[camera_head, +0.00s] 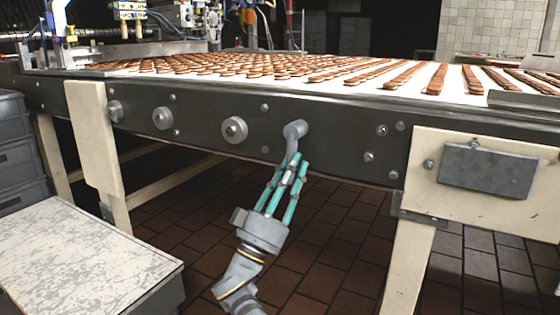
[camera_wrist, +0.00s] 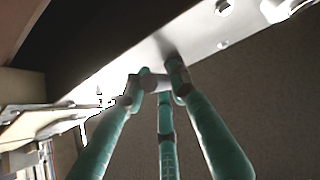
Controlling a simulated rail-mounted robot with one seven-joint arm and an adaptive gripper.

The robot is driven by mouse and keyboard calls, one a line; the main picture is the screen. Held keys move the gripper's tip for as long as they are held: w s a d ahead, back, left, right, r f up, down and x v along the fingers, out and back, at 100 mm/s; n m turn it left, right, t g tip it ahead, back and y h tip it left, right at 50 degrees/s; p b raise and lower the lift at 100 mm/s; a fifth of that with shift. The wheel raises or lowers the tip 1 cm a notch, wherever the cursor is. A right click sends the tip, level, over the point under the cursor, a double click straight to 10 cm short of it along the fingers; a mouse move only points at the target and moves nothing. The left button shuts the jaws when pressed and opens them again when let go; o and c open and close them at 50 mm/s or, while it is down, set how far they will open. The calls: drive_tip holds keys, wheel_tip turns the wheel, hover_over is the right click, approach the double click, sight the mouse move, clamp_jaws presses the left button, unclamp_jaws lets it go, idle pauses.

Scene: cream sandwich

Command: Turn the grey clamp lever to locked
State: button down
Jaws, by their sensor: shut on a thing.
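The grey clamp lever (camera_head: 295,131) is mounted on the dark side rail of the conveyor, near the middle of the head view. Its round hub is at the top and its arm points down, slightly to the left. My gripper (camera_head: 290,168), with green fingers, reaches up from below and is shut on the lower part of the lever. In the wrist view, my gripper (camera_wrist: 156,82) has its fingertips closed around a short grey piece of the lever (camera_wrist: 156,85). The fingertips hide the lever's lower end.
The conveyor rail (camera_head: 340,140) carries several round knobs and bolts. Rows of brown biscuits (camera_head: 250,66) lie on the white belt above. A pale table (camera_head: 70,260) stands at lower left, with grey crates (camera_head: 18,150) behind it. A cream leg (camera_head: 410,250) stands to the right.

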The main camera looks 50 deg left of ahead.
drive_tip(key=shift+a+m, duration=0.15)
drive_tip(key=shift+m, duration=0.25)
drive_tip(key=c, duration=1.4)
unclamp_jaws()
drive_tip(key=shift+h, duration=0.4)
drive_tip(key=shift+s+f, duration=0.1)
drive_tip(key=shift+s+f, duration=0.35)
drive_tip(key=shift+f, duration=0.05)
drive_tip(key=v, duration=1)
drive_tip(key=shift+s+f, duration=0.25)
drive_tip(key=x, duration=1.2)
